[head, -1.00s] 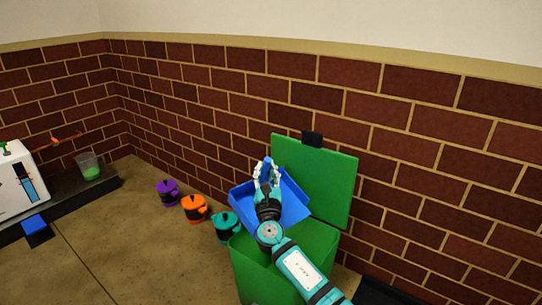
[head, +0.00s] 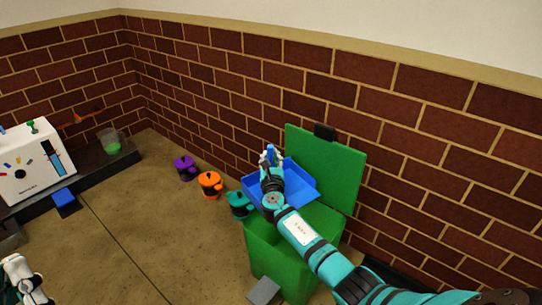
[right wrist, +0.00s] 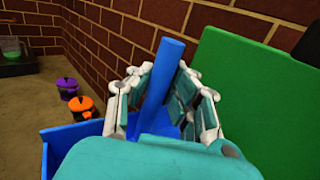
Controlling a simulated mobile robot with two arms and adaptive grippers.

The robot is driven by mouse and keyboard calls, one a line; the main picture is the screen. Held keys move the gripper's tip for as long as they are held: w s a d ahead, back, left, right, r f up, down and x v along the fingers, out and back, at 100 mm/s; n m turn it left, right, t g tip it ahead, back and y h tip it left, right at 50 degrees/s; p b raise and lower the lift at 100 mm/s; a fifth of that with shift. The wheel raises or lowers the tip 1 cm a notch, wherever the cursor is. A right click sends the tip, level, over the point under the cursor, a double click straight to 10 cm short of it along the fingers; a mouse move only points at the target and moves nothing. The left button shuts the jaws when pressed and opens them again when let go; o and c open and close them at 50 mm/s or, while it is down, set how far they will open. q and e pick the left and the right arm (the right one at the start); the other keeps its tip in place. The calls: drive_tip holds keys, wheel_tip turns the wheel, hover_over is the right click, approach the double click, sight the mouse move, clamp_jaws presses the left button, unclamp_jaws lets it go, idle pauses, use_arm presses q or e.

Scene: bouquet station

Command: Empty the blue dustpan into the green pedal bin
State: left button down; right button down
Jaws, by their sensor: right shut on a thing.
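The blue dustpan (head: 303,184) is over the back left part of the green pedal bin (head: 283,262) in the head view. The bin's lid (head: 328,168) stands open towards the brick wall. My right gripper (head: 270,157) is shut on the dustpan's handle, which also shows upright between the fingers in the right wrist view (right wrist: 164,75). The pan's edge shows at the lower left there (right wrist: 62,150). I cannot make out any contents in the pan, and the bin's inside is mostly hidden by my arm. My left gripper (head: 25,280) is partly in view at the lower left; its jaws are unclear.
Teal (head: 239,205), orange (head: 209,184) and purple (head: 185,168) lidded pots stand left of the bin. A grey pedal (head: 263,291) is at its front. A white machine (head: 35,165) and a jug (head: 110,142) stand at the left.

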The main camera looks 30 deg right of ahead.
drive_tip(key=shift+w+r+p, duration=0.2)
drive_tip(key=shift+w+p, duration=0.05)
drive_tip(key=shift+p, duration=0.35)
use_arm(q)
drive_tip(key=w+f+g+y, duration=0.1)
drive_tip(key=w+f+g, duration=0.3)
drive_tip(key=w, duration=0.1)
drive_tip(key=shift+d+f+y, duration=0.3)
drive_tip(key=shift+d+f, duration=0.05)
